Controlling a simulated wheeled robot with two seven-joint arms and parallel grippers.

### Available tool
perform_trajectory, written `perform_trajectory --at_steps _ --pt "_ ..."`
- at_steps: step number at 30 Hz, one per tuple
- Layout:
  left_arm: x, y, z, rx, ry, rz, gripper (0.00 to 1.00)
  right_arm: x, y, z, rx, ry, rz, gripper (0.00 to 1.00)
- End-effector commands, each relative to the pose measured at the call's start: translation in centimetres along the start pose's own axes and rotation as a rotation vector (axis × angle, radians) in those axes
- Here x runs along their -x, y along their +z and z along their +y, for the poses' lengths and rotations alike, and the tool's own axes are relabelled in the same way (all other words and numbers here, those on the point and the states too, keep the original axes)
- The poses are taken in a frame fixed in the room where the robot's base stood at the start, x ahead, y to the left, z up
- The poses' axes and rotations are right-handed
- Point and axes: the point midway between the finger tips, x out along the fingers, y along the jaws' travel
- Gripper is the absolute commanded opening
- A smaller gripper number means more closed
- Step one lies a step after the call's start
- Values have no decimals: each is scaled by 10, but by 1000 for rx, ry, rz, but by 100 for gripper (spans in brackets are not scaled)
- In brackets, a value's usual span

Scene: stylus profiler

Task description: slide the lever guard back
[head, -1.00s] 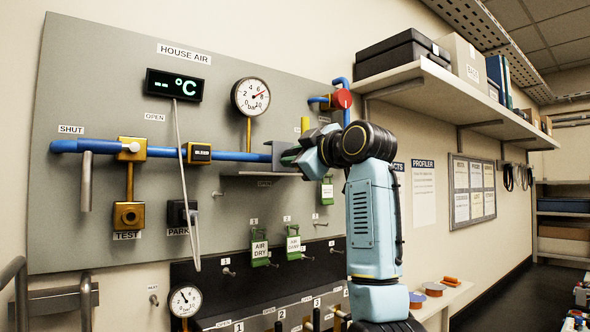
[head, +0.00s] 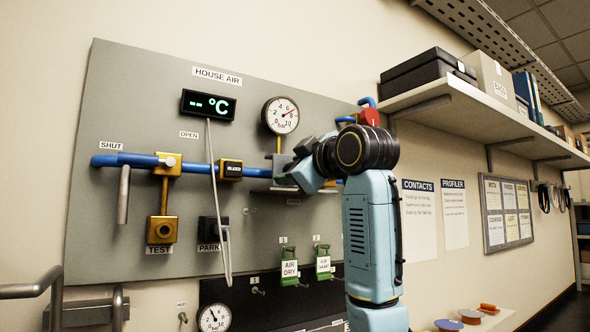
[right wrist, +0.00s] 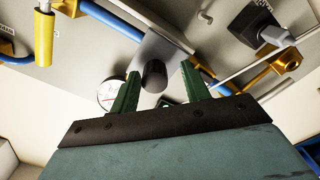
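The grey metal guard (head: 282,164) sits on the blue pipe right of the yellow BLEED block, partly hidden by my right gripper (head: 287,180). In the right wrist view a grey plate (right wrist: 165,50), seemingly this guard, carries a dark round knob (right wrist: 154,76). The green fingers of my right gripper (right wrist: 160,68) are apart, one on each side of the knob, with gaps visible. I cannot tell how deep the knob is between them. A grey lever (head: 123,195) hangs down at the pipe's left end, under the SHUT label. My left gripper is not in view.
A pressure gauge (head: 281,116) and a red-knobbed valve (head: 369,117) are close to my right arm. A loaded wall shelf (head: 480,115) juts out at right. A cable (head: 215,170) hangs from the temperature display (head: 208,105).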

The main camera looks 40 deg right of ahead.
Motion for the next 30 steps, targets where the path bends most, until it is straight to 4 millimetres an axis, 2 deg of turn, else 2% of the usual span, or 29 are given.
perform_trajectory --at_steps 7,11,14,24,30 --pt "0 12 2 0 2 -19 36 1 1 1 -1 2 0 46" --pt "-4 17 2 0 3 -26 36 12 1 1 -1 6 2 46" --pt "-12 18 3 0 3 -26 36 29 2 0 1 7 3 46" --pt "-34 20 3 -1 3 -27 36 104 1 0 0 7 3 46" --pt "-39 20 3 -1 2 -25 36 128 0 0 0 3 1 46"
